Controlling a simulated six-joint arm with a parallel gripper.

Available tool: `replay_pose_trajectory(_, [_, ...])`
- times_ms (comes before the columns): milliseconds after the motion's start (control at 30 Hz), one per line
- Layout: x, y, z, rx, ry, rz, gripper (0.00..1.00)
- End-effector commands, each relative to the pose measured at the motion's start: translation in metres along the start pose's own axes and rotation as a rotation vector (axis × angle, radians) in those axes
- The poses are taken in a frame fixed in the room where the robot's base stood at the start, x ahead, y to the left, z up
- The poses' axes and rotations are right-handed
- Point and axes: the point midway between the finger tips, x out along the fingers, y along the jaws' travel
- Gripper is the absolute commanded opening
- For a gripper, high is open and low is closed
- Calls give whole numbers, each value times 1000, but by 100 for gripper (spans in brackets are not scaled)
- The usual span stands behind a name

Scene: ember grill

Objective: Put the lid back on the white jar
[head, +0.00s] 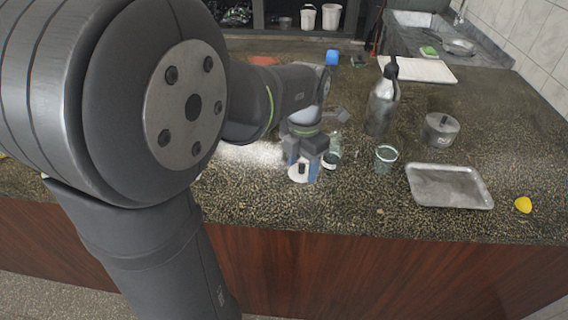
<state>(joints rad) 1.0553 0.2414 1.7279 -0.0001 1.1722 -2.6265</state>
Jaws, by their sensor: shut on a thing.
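My gripper (302,168) points down over the counter near the middle of the picture, with blue on its fingers. It is shut on a small white piece (298,173) with a dark spot, which looks like the lid. The fingers partly hide this piece. I cannot make out a separate white jar body under or beside it, nor whether the piece touches anything below.
A clear bottle (333,150) and a glass (385,158) stand close on the right. Behind are a metal bottle (382,105) and a grey tin (441,130). A metal tray (449,205) and a lemon (523,205) lie further right. The speckled counter in front is clear.

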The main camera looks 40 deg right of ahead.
Motion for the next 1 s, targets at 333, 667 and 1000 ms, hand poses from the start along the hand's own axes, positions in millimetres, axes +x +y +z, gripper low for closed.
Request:
replay_pose_trajectory(333, [-20, -18, 16, -4, 0, 0, 33])
replay_pose_trajectory(667, [-26, 71, 74, -26, 1, -3, 33])
replay_pose_trajectory(1000, [-20, 151, 106, -39, 0, -4, 33])
